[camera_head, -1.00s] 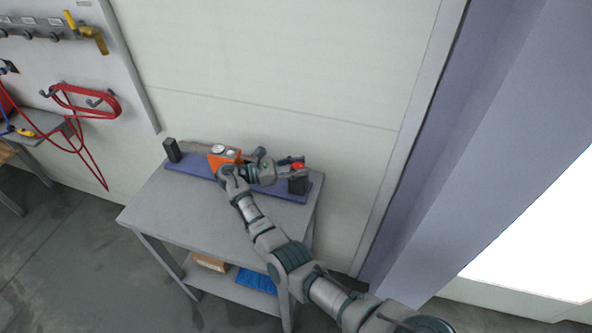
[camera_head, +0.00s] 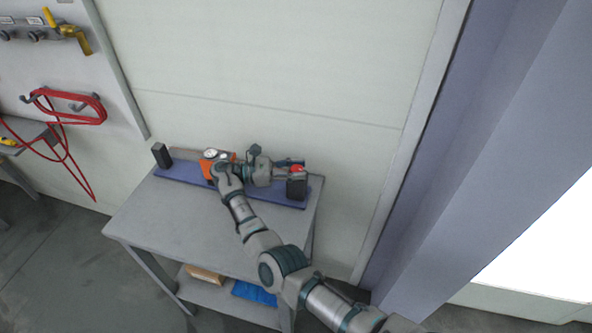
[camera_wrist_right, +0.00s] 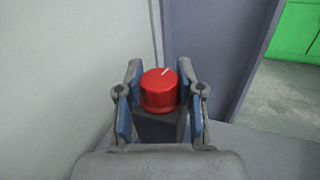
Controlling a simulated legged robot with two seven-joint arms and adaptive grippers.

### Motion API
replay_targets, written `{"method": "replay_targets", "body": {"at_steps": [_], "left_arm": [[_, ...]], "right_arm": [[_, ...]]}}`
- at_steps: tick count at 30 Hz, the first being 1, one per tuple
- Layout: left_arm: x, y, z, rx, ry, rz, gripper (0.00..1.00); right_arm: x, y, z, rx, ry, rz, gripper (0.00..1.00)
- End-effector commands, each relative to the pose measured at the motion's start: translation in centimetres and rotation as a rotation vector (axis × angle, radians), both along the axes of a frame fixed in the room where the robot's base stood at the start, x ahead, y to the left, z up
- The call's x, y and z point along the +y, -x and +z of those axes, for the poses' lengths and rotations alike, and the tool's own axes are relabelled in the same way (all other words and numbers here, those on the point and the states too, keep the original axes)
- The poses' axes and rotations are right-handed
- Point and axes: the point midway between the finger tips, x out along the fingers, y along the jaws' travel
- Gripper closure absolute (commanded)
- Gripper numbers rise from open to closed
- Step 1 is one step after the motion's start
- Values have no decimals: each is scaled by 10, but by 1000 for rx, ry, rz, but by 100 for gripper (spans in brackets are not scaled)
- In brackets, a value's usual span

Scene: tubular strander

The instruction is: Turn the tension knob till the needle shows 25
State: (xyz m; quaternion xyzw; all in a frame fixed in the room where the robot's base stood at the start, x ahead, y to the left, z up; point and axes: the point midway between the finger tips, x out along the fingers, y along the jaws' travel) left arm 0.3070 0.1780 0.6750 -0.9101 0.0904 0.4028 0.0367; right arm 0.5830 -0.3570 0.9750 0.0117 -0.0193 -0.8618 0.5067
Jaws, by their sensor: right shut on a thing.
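The red tension knob (camera_head: 298,169) sits on top of a dark block (camera_head: 297,188) at the right end of a blue base. In the right wrist view the red knob (camera_wrist_right: 159,92) has a white mark on its top, pointing up and slightly right. My right gripper (camera_head: 291,167) is shut on the knob, with a finger on each side of it. An orange unit (camera_head: 206,167) with a round white dial (camera_head: 211,154) stands left of my gripper, partly hidden by my right arm. Its needle is too small to read. My left gripper is not in view.
The blue base (camera_head: 180,172) lies along the back of a grey table (camera_head: 170,215), with a black post (camera_head: 161,155) at its left end. A box (camera_head: 205,275) and a blue item (camera_head: 254,292) lie on the lower shelf. The table's front left is clear.

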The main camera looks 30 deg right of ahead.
Motion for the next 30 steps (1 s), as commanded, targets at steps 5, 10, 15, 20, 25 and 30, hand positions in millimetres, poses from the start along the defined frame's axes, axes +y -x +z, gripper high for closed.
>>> {"method": "replay_targets", "body": {"at_steps": [5,10,15,20,25,30], "left_arm": [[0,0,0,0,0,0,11],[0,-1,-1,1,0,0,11],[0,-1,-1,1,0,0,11],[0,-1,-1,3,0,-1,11],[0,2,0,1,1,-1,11],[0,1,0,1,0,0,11]], "right_arm": [[1,-1,1,-1,1,6,98],[0,-1,1,-1,1,7,48],[0,0,1,-2,1,4,37],[0,0,2,-3,1,3,37],[0,0,17,-4,3,2,37],[1,-1,52,-6,3,2,37]]}}
